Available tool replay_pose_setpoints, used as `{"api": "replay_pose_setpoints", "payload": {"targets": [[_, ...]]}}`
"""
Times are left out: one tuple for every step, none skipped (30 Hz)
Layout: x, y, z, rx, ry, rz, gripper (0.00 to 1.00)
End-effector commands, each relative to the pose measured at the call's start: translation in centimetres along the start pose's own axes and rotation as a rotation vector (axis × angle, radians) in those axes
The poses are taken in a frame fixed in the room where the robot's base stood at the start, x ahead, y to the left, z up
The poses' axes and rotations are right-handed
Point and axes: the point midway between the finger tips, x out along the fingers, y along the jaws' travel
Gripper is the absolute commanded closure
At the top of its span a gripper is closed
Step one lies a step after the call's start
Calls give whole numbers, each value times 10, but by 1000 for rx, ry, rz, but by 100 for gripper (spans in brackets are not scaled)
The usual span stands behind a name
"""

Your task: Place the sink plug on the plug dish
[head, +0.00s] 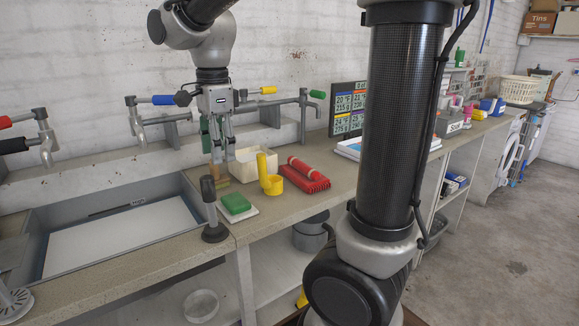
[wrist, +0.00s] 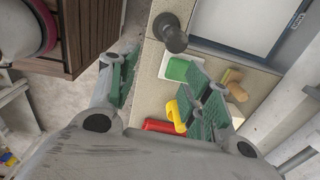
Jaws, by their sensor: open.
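A dark upright piece with a tall stem and round foot (head: 214,231), seemingly the sink plug, stands on the counter's front edge, right of the basin. It also shows at the top of the wrist view (wrist: 171,34). I cannot tell for sure which thing is the plug dish; a shallow pale round dish (head: 201,306) sits on the shelf below the counter. My gripper (head: 218,158) hangs over the counter behind the dark piece, pointing down, open and empty.
A green sponge on a white tray (head: 237,204) lies beside the dark piece. A yellow scoop-like piece (head: 270,181), red brush (head: 306,176) and cream box (head: 254,163) stand to the right. The basin (head: 120,241) is left; taps (head: 135,122) line the back.

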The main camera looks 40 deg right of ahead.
Motion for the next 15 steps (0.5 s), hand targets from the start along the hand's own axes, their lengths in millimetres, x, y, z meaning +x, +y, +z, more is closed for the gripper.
{"api": "replay_pose_setpoints", "payload": {"targets": [[-6,14,-16,-106,-7,-31,51],[-8,22,-26,-190,-9,-48,51],[-11,35,-39,-311,-7,-76,51],[-12,45,-48,-406,-2,-97,51],[-13,56,-57,-503,5,-117,51],[-13,69,-69,-631,20,-145,51],[-12,80,-77,-725,34,-162,51],[-11,90,-84,-819,50,-180,51],[-9,103,-92,-939,74,-201,51],[-7,112,-98,-1023,94,-214,51],[-5,120,-103,-1104,115,-226,51],[-2,130,-109,-1202,143,-237,51],[1,137,-113,-1270,163,-243,51],[3,143,-116,-1330,182,-249,51],[6,150,-120,-1400,206,-254,51]]}}
